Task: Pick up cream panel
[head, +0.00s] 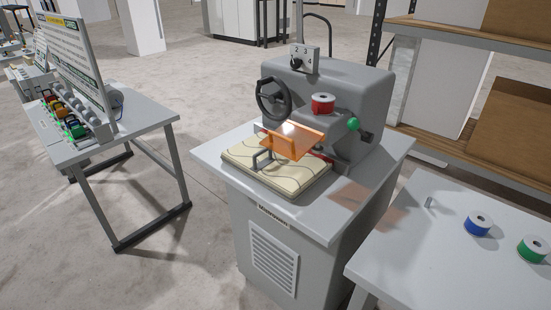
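The cream panel (285,184) lies flat on the grey top of the machine cabinet, in front of the grey machine (345,95) in the head view. It is a thick quilted square with curved stitch lines. A dark grey handle (262,158) stands up from its top. A see-through orange guard (298,142) hangs over the back part of the panel and partly hides it. Neither of my grippers shows in the head view.
The machine carries a handwheel (273,98), a red spool (323,104), a green knob (353,124) and a numbered dial (303,58). A right table (420,250) holds blue (478,224) and green (534,248) spools. A left table (140,118) bears a sign board. Floor between is clear.

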